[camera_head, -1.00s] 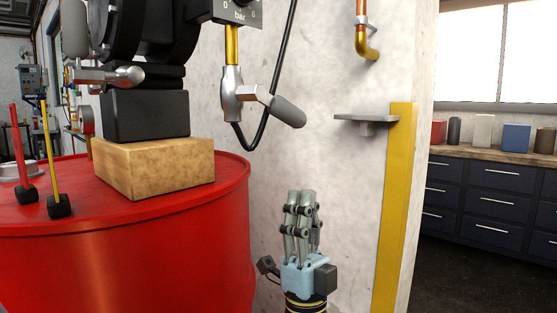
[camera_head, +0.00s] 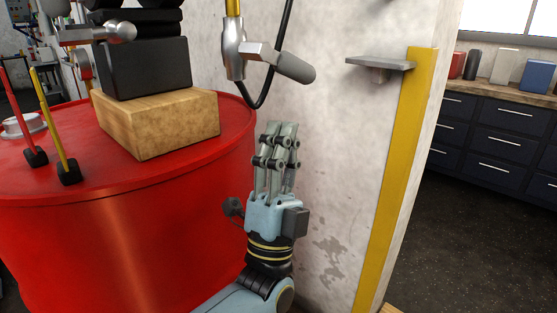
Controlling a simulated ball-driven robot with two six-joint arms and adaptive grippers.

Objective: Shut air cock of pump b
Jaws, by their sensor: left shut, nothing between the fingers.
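An air cock (camera_head: 234,55) with a silver body hangs below a yellow pipe in front of the white wall. Its grey-sleeved lever (camera_head: 291,66) points right and slightly down. A black pump (camera_head: 142,65) stands on a wooden block (camera_head: 165,120) on the red drum; a silver lever (camera_head: 98,32) shows on it. No label tells which pump is b. My left gripper (camera_head: 281,128) points up, shut and empty, below the lever and apart from it in the picture. My right gripper is not in view.
The red drum (camera_head: 130,230) fills the left, with a red rod (camera_head: 20,115) and a yellow rod (camera_head: 53,125) on its top. A black hose (camera_head: 273,80) loops behind the lever. A metal shelf (camera_head: 380,64) and a yellow corner strip (camera_head: 400,160) are at the right.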

